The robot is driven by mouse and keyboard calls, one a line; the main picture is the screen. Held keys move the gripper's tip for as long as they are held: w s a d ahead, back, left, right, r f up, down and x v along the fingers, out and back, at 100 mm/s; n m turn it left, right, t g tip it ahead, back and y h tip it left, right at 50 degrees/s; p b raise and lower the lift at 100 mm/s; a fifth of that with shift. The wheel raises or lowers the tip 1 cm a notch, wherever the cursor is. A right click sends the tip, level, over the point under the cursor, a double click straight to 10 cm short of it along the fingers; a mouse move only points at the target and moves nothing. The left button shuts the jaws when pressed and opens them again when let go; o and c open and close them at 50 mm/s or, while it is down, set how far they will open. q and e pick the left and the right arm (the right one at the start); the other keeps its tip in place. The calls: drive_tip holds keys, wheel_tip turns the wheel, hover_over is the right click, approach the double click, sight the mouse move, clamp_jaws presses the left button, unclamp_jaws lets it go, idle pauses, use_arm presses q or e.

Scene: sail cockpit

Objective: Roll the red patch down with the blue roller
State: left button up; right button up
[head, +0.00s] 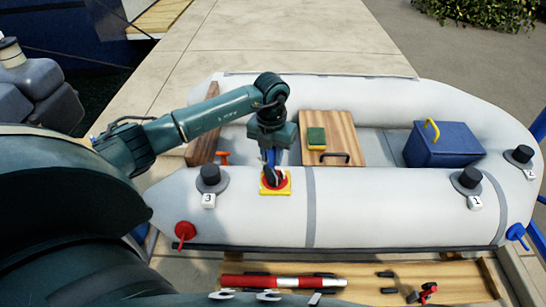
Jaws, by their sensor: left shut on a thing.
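The red patch (283,184) lies on a yellow square (263,189) on the near grey-white tube of the inflatable boat (400,200). My left gripper (270,150) points down just above it and is shut on the blue roller (269,158), of which only a little blue shows. The roller's lower end is over the patch and seems to touch it, though the gripper and roller cover part of the patch. My right gripper is not in view.
A wooden board (328,125) with a green-and-yellow sponge (316,138) and a blue box (444,145) are inside the boat. Black valves stand on the tube, one (210,180) left of the patch. A red-and-white cylinder (285,282) lies on the wooden shelf in front.

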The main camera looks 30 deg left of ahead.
use_arm(q)
drive_tip(key=shift+w+a, duration=0.15)
drive_tip(key=shift+a, duration=0.2)
drive_tip(key=shift+d, duration=0.1)
drive_tip(key=shift+s+d, duration=0.35)
drive_tip(key=shift+d, duration=0.15)
drive_tip(key=shift+s+d+p, duration=0.4)
drive_tip(key=shift+d+p, duration=0.1)
drive_tip(key=shift+p, duration=0.05)
drive_tip(key=shift+w+a, duration=0.1)
drive_tip(key=shift+a, duration=0.05)
drive_tip(key=shift+w+a+b, duration=0.65)
drive_tip(key=shift+a, duration=0.3)
drive_tip(key=shift+s+d, duration=0.1)
drive_tip(key=shift+d, duration=0.05)
idle(0.4)
drive_tip(key=shift+s+d+p, duration=0.65)
drive_tip(key=shift+d, duration=0.3)
